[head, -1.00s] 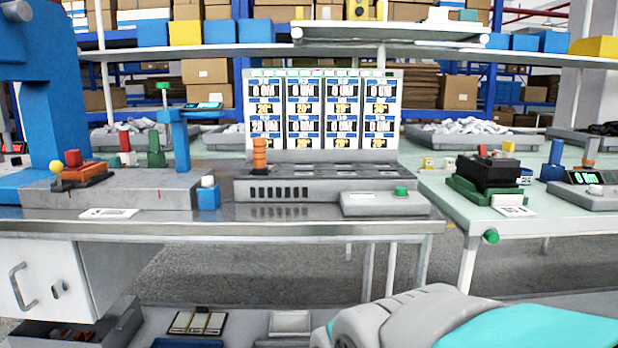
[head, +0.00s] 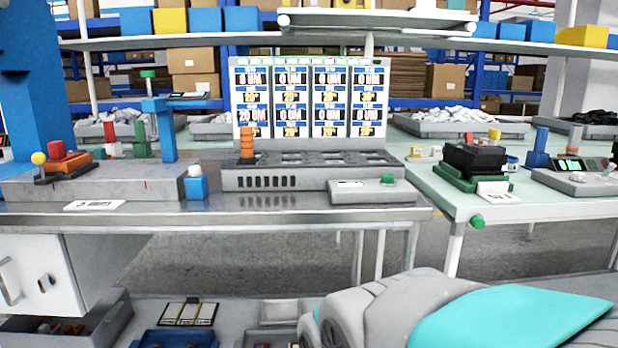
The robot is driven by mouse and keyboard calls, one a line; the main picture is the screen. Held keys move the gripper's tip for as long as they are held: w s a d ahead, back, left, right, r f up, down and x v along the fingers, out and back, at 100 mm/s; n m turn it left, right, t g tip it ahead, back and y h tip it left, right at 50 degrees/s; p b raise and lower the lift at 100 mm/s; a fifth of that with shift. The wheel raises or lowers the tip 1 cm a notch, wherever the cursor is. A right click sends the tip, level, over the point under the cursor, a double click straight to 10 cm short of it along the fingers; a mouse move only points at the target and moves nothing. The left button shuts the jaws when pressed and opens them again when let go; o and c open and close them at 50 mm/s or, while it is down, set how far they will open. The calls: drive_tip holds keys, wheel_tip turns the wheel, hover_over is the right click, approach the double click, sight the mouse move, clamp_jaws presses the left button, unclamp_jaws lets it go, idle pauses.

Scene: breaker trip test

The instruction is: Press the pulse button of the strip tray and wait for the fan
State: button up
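The strip tray (head: 262,203) is a grey unit with a dark slotted top, standing on the metal bench in the middle of the head view. An orange stack (head: 247,143) stands upright at its back left. A grey box (head: 350,194) at its front right carries a green button (head: 388,179), which looks like the pulse button. A display panel (head: 310,98) with several readouts rises behind the tray. I cannot identify a fan. My arm, grey and teal, shows at the lower right; my gripper is not in view.
A blue press (head: 32,110) and a concrete-grey block (head: 110,183) stand left on the bench. A second pale-green table (head: 440,196) at right holds a black and green device (head: 475,165). Below, a low shelf holds bins. A gap of floor lies between the tables.

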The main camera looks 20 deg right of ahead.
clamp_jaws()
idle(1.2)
